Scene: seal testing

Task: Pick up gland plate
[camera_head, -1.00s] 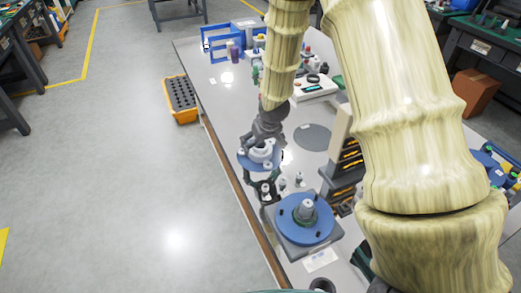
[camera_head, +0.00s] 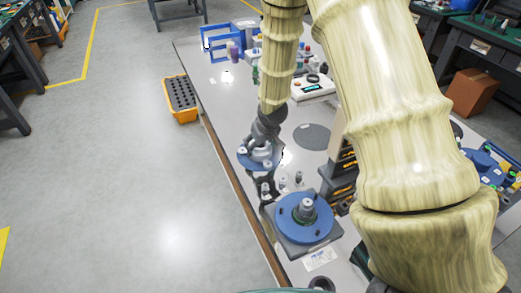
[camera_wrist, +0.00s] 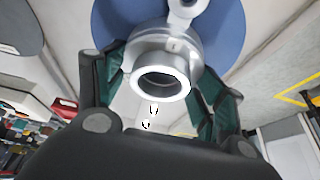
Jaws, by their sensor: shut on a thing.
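The gland plate is a blue disc (camera_head: 246,163) with a silver-grey collar and small pale lugs. In the head view it is held over the left part of the bench, behind the square-based fixture. In the wrist view its hollow silver collar (camera_wrist: 160,83) faces the camera, with the blue disc (camera_wrist: 115,22) beyond it. My gripper (camera_wrist: 160,68) is shut on the collar, with dark green fingers on either side. The exact finger contact is partly hidden by the collar. The fixture's blue round top (camera_head: 288,224) carries an upright metal shaft (camera_head: 307,206).
Small upright metal pieces (camera_head: 298,178) stand just behind the fixture. A dark rack with orange parts (camera_head: 346,172) and a grey round mat (camera_head: 311,137) lie to the right. A white scale (camera_head: 312,88) stands farther back. The bench's left edge (camera_head: 232,168) is close to the plate.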

